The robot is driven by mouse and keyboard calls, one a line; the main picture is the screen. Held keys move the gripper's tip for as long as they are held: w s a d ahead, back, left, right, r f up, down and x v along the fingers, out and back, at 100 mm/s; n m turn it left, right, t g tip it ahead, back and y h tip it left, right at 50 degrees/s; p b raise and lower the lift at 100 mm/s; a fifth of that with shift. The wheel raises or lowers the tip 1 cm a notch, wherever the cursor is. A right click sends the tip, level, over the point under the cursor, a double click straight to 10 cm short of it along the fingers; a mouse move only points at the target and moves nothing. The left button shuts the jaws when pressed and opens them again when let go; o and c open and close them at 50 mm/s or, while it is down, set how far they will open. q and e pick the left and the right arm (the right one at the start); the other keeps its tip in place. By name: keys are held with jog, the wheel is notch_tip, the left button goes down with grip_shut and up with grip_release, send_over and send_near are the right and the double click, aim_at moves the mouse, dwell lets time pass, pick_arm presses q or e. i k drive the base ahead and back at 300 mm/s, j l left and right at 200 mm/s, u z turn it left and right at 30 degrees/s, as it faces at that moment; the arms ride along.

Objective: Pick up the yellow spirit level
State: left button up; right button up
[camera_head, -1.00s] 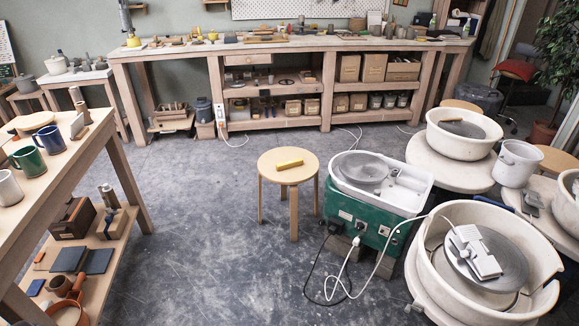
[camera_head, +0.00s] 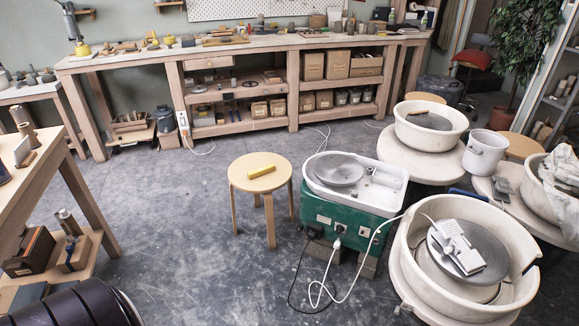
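The yellow spirit level (camera_head: 262,172) lies flat on top of a round wooden stool (camera_head: 240,179) near the middle of the view. Nothing touches it from above, and its whole upper side shows. A dark rounded part of my own arm shows at the bottom left corner. Neither of my grippers shows in the head view.
A green-based pottery wheel (camera_head: 340,225) stands just right of the stool, with its cable on the floor. A larger white wheel basin (camera_head: 405,255) is at the lower right. A wooden table (camera_head: 40,160) is at the left. The floor (camera_head: 190,240) left of the stool is clear.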

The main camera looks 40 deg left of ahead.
aim_at(263, 170)
jog(key=i+j+z, duration=0.25)
jog(key=j, duration=1.1)
jog(key=j+z, duration=0.3)
jog(key=j, duration=1.1)
jog(key=k, duration=0.05)
